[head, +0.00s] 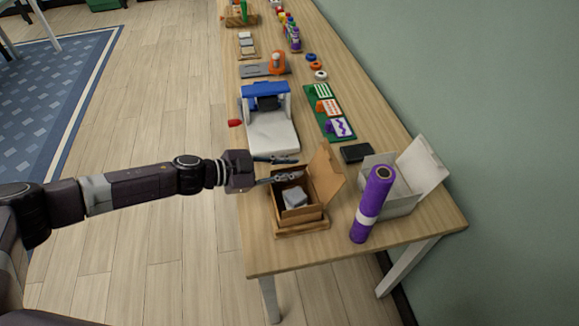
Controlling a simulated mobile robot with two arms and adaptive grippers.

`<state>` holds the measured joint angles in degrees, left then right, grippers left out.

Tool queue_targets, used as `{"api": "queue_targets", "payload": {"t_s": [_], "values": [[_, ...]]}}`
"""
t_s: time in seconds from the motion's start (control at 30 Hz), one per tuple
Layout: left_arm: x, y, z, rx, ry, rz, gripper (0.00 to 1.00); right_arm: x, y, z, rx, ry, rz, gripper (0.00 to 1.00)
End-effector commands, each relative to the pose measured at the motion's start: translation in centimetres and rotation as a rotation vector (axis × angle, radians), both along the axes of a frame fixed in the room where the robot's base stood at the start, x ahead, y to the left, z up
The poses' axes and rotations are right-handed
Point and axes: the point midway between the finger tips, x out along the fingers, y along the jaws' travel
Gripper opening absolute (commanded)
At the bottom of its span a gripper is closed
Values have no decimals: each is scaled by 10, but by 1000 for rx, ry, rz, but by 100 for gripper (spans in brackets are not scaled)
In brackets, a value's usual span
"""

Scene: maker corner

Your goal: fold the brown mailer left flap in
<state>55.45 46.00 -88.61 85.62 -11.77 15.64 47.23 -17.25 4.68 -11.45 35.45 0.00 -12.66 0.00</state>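The brown mailer (312,212) is an open box near the front end of the table, with a grey item (294,196) inside. A tall brown panel (327,174) stands up at its back right. My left gripper (299,167) reaches in from the left, over the mailer's back left edge. Its two fingers are spread apart with nothing between them. The lower finger overlaps the box's rim in the picture; I cannot tell whether it touches. The left flap is not clearly distinguishable near the gripper. My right gripper is not in view.
A purple roll (375,196) stands right of the mailer, before an open white box (403,190). A black block (356,152) lies behind. A white and blue machine (272,130) stands just beyond my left gripper. The table's (347,258) front strip is clear.

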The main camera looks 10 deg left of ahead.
Motion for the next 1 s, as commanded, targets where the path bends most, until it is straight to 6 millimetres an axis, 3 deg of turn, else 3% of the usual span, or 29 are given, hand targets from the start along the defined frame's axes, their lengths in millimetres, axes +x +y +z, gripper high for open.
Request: {"api": "queue_targets", "payload": {"t_s": [0.1,0.3,0.73,1.0], "values": [[0,0,0,0,0,0,19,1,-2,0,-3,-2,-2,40],[0,0,0,0,0,0,0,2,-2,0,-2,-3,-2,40],[-2,0,-1,9,-23,0,0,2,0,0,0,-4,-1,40],[-8,-2,-6,57,-154,1,0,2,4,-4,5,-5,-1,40]]}}
